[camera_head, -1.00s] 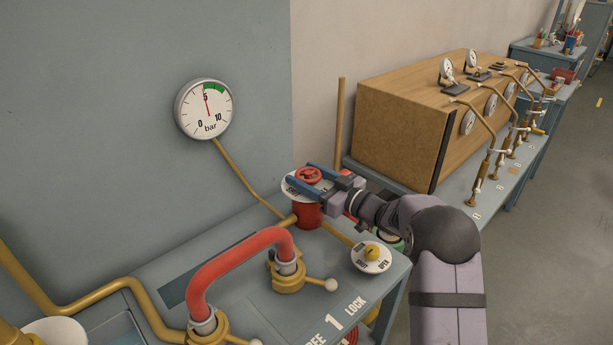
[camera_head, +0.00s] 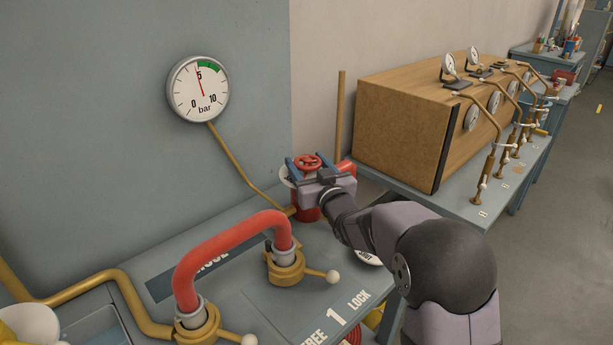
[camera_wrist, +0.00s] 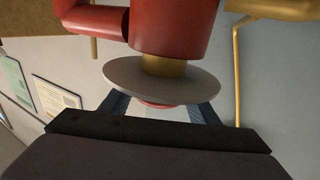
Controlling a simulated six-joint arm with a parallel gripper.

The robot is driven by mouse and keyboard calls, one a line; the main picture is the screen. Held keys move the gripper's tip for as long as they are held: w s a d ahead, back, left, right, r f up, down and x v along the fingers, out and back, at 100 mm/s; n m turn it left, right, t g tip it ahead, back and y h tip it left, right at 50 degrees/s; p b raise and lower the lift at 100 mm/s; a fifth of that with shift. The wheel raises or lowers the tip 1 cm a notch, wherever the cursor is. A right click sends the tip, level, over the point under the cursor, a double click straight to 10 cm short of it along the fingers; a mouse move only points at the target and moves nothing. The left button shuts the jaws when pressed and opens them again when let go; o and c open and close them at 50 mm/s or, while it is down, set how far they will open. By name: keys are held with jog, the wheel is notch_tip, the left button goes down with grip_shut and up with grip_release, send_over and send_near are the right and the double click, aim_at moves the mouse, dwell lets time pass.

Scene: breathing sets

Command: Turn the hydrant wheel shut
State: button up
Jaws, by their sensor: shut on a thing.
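The red hydrant wheel (camera_head: 307,161) sits on top of the red hydrant body (camera_head: 307,212) at the back of the bench. My gripper (camera_head: 307,168) is shut on the wheel, with one blue finger on each side of it. In the wrist view the red body (camera_wrist: 176,25) and a round pale plate (camera_wrist: 163,81) show, with a sliver of the red wheel (camera_wrist: 160,105) between my fingers. Most of the plate's markings are hidden by my gripper. The pressure gauge (camera_head: 198,89) on the wall has its red needle near 5, just left of the green band.
A red hose bend (camera_head: 230,237) joins two brass couplings with levers at the front of the bench (camera_head: 250,305). A wooden cabinet (camera_head: 400,125) with dials and brass taps stands at the right. My arm covers much of the bench's right side.

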aim_at(308, 158)
jog(key=shift+a+f+m+t+h+b, duration=0.15)
jog(key=shift+m+t+h+b, duration=0.25)
jog(key=shift+m+h+b, duration=0.65)
jog(key=shift+m+h, duration=0.45)
jog(key=shift+h, duration=0.8)
jog(key=shift+d+r+m+t+h, duration=0.2)
jog(key=shift+d+m+t+h, duration=0.1)
jog(key=shift+h, duration=0.2)
jog(key=o, duration=1.1)
jog(key=shift+c, duration=0.2)
notch_tip(308, 158, up, 10)
jog(key=shift+p, duration=0.9)
